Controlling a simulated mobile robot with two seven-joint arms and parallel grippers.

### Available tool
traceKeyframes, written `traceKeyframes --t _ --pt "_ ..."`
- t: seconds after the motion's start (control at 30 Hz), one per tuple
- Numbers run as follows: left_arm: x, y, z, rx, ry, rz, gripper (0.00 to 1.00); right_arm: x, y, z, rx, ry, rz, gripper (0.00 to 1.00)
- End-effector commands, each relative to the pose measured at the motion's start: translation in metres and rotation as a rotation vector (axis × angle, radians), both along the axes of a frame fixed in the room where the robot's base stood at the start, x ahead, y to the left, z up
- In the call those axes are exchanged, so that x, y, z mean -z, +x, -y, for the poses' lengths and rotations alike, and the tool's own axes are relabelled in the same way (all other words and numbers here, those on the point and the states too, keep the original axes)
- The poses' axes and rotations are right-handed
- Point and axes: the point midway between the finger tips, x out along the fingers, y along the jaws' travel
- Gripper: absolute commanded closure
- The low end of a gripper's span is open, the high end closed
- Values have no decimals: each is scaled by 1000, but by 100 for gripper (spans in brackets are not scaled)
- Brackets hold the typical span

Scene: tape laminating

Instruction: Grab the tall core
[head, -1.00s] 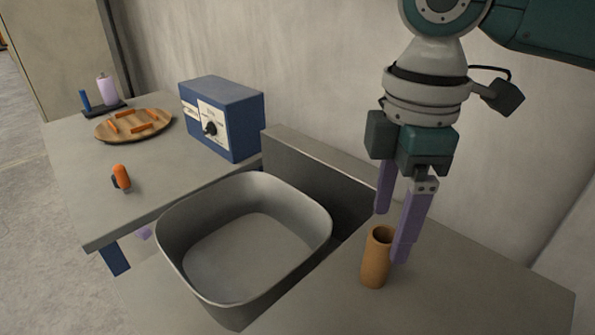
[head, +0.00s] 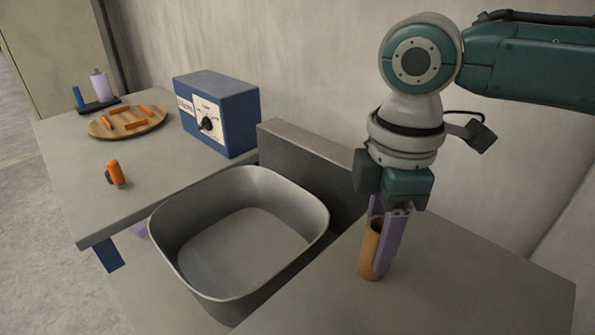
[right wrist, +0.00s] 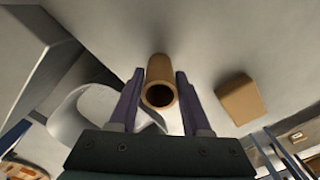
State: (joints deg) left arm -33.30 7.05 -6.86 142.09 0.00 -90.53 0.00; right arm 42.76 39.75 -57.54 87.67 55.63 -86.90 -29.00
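The tall core is a hollow brown tube (head: 371,246) standing upright on the right-hand grey table. My right gripper (head: 378,243) points down over it, with one purple finger in front of the tube and the other mostly behind it. In the right wrist view the tube (right wrist: 160,92) shows its open end between the two fingers. The fingers are apart, with a small gap visible at the tube's left side; contact on the right side is hard to tell. My left gripper is in neither view.
A deep grey basin (head: 165,232) stands left of the core. A blue box with a dial (head: 226,112), a wooden plate (head: 95,128) with orange pieces and an orange-topped item (head: 115,172) are on the left table. The right wrist view shows a brown block (right wrist: 240,99) nearby.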

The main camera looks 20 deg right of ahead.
Motion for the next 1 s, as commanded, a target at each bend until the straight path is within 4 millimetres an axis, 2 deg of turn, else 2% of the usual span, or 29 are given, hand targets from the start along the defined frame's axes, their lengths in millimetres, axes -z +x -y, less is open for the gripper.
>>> traceKeyframes --t 0.07,0.4,0.67,0.77,0.87,1.0 --pt "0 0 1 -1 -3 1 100 0 0 0 0 0 0 62" --pt "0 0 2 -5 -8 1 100 0 0 0 0 0 0 100" --pt "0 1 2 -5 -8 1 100 0 0 0 0 0 0 100" --pt "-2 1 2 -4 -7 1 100 -6 1 0 1 1 1 100" --pt "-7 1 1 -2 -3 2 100 -22 1 0 0 2 4 100" --pt "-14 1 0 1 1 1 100 -53 1 0 0 1 5 100"
